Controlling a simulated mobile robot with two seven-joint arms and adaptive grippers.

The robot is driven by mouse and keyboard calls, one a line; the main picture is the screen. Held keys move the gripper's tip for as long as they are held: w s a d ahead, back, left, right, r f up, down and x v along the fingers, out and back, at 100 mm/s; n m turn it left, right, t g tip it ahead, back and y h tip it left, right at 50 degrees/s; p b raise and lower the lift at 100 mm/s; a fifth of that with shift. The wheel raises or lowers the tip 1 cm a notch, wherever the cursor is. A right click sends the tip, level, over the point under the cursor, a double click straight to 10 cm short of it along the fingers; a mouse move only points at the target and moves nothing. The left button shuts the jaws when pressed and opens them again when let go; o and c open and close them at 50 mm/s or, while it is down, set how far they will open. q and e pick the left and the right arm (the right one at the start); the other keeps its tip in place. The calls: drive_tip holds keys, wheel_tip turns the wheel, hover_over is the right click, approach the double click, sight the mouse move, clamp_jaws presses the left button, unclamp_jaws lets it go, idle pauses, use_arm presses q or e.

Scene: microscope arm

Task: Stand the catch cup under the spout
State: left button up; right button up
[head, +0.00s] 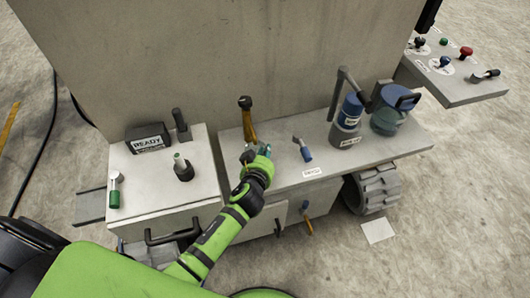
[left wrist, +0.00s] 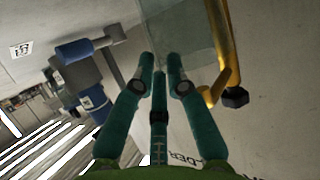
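My left gripper (head: 262,151) reaches over the front of the grey bench, just below a brass upright with a black top (head: 248,122). In the left wrist view the teal fingers (left wrist: 162,62) stand a little apart. A clear, glassy piece (left wrist: 180,28), possibly the catch cup, shows at and beyond their tips. I cannot tell whether they touch it or hold it. A bent brass piece with a black end (left wrist: 224,72), possibly the spout, is close to the right of the fingertips. The cup is not clear in the head view. My right gripper is not in view.
A blue-handled part (head: 305,151) lies right of my gripper. A blue-topped jar (head: 346,124) and a blue-lidded flask (head: 390,116) stand at the bench's right. A separate box (head: 150,195) carries a READY display (head: 148,139) and small levers. A tall wall stands behind.

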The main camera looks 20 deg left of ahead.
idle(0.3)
use_arm(q)
drive_tip(key=shift+s+r, duration=0.1)
drive_tip(key=shift+r, duration=0.05)
drive_tip(key=v, duration=1.2)
drive_tip(key=s+f+m+g+h, duration=0.1)
drive_tip(key=s+f+m+g, duration=0.3)
drive_tip(key=f, duration=0.9)
drive_tip(key=s+f+g+h, duration=0.1)
drive_tip(key=s+f+g, duration=0.1)
drive_tip(key=s+f, duration=0.8)
drive_tip(key=s+a+f+g, duration=0.3)
drive_tip(key=s+a+f, duration=0.1)
drive_tip(key=s+f, duration=0.5)
drive_tip(key=s+a+f+g, duration=0.3)
drive_tip(key=s+f, duration=0.6)
drive_tip(key=s, duration=0.2)
drive_tip(key=shift+s+a+m+y+b, duration=0.2)
drive_tip(key=shift+a+m+y+b, duration=0.1)
drive_tip(key=shift+a+y, duration=0.1)
